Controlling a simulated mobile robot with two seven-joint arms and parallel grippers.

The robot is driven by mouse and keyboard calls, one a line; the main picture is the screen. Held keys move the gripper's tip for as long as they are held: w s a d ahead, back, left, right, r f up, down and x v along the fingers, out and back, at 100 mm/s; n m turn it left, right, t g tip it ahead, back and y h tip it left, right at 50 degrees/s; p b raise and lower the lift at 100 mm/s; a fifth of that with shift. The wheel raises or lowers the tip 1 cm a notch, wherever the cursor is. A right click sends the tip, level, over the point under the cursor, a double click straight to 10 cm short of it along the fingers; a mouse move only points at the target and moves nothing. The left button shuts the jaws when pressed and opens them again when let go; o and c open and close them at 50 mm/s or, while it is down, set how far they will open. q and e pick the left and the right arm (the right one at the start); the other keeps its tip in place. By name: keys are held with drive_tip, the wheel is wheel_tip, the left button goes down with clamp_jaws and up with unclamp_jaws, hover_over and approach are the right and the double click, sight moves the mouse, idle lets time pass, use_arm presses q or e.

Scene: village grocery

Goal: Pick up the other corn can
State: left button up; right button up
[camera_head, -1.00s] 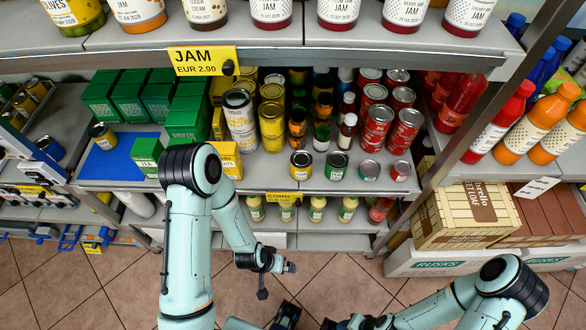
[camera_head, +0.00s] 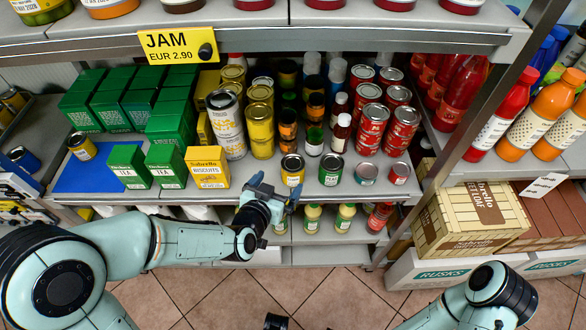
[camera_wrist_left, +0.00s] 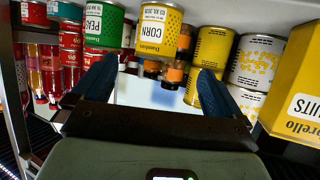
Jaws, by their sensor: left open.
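A corn can (camera_head: 292,169), yellow with a white label, stands upright at the shelf's front edge. In the left wrist view the corn can (camera_wrist_left: 157,30) shows its CORN label, beyond and roughly between my fingertips. My left gripper (camera_head: 277,188) is open and empty, just in front of and below this can, apart from it. Its two blue fingers (camera_wrist_left: 158,88) also show in the left wrist view. Another similar small can (camera_head: 82,146) stands on the blue mat (camera_head: 95,178) at the left. Of my right arm, only a link shows clearly; its gripper is not clear at the bottom edge.
A green-labelled peas can (camera_head: 331,169) stands close right of the corn can. Yellow cans (camera_head: 260,130) stand behind left, and a yellow biscuits box (camera_head: 208,168) farther left. The jam shelf (camera_head: 330,40) overhangs above. Red-lidded bottles and brown boxes (camera_head: 470,215) are at right.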

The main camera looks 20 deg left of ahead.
sight(290, 168)
use_arm(q)
drive_tip(key=x, duration=0.4)
drive_tip(key=shift+w+f+b, duration=0.2)
drive_tip(key=shift+w+b, duration=0.05)
drive_tip(key=shift+b, duration=0.05)
drive_tip(key=w, duration=0.3)
drive_tip(key=w+d, duration=0.1)
drive_tip(key=w, duration=0.1)
drive_tip(key=shift+w+d+f, duration=0.1)
drive_tip(key=shift+f, duration=0.3)
drive_tip(key=c, duration=1.2)
